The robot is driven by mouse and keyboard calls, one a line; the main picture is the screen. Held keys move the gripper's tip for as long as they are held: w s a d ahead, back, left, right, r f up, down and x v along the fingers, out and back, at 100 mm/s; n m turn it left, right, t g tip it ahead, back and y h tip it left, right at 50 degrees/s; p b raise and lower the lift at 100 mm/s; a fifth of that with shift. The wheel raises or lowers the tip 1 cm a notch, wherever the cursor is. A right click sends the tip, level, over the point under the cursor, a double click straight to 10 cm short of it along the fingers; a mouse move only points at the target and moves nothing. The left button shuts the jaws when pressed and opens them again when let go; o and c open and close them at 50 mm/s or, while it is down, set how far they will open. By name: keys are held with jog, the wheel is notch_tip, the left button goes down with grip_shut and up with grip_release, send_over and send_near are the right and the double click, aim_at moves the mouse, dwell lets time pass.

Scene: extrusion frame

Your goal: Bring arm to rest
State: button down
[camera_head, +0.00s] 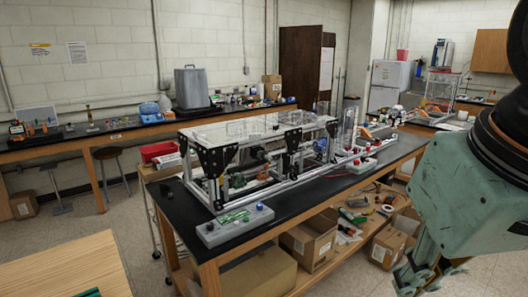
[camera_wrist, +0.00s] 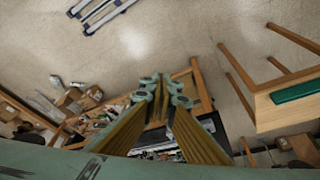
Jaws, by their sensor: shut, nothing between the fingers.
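My arm fills the right edge of the camera_head view, with a pale green link and a dark joint. My gripper (camera_head: 416,276) hangs below it at the lower right, partly cut off by the picture's bottom edge. In the camera_wrist view my gripper (camera_wrist: 162,92) is shut, its two long fingers meeting with nothing between them. It is apart from the bench and from the extrusion frame (camera_head: 215,168).
The frame stands on a black-topped bench (camera_head: 300,203), just left of my arm. Cardboard boxes (camera_head: 311,240) and loose tools fill its lower shelf. A wooden table (camera_head: 70,272) is at the lower left. Floor (camera_wrist: 190,35) shows clear in the camera_wrist view.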

jog(key=s, duration=0.1)
jog(key=s+f, duration=0.2)
jog(key=s, duration=0.1)
jog(key=shift+s+d, duration=0.1)
jog(key=shift+d, duration=0.25)
dwell(3.4)
